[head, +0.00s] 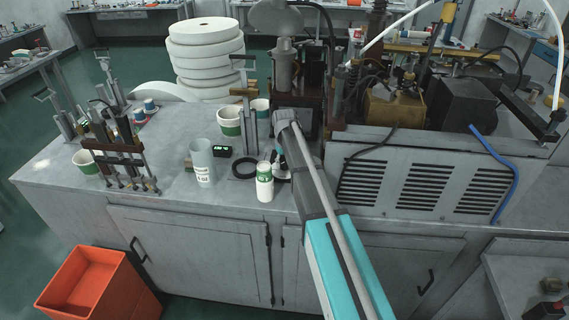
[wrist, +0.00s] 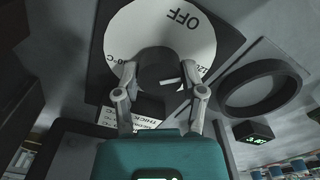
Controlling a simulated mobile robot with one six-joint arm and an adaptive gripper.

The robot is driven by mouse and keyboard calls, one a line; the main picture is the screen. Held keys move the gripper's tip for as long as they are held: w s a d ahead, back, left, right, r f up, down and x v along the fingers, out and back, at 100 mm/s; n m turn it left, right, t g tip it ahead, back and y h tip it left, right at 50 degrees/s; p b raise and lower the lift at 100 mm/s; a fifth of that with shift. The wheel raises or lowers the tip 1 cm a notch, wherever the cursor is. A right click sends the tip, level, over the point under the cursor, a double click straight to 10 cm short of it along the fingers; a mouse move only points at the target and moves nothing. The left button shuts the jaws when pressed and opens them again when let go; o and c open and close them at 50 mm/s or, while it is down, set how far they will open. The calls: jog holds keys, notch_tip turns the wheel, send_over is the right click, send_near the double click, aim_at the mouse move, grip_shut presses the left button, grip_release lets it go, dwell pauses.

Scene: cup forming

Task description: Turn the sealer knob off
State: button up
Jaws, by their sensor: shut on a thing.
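The sealer knob (wrist: 160,68) is a round black knob with a white pointer line. It sits at the middle of a white dial (wrist: 125,35) marked OFF, with a temperature mark to the right. OFF reads upside down near the dial's top. The pointer line lies to the right side of the knob, away from OFF. My gripper (wrist: 158,82) is shut on the knob, one finger on each side. In the head view my gripper (head: 281,170) is at the counter's front, mostly hidden by my arm, and the knob cannot be made out.
A black ring (head: 245,167) lies left of my gripper, near a small green display (head: 221,150). The vented machine housing (head: 420,178) rises on the right. An orange bin (head: 95,285) stands on the floor.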

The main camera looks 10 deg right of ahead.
jog(key=n, duration=0.4)
jog(key=shift+n, duration=0.3)
jog(key=n, duration=0.5)
jog(key=shift+d, duration=0.1)
jog(key=o, duration=1.1)
jog(key=shift+o, duration=0.2)
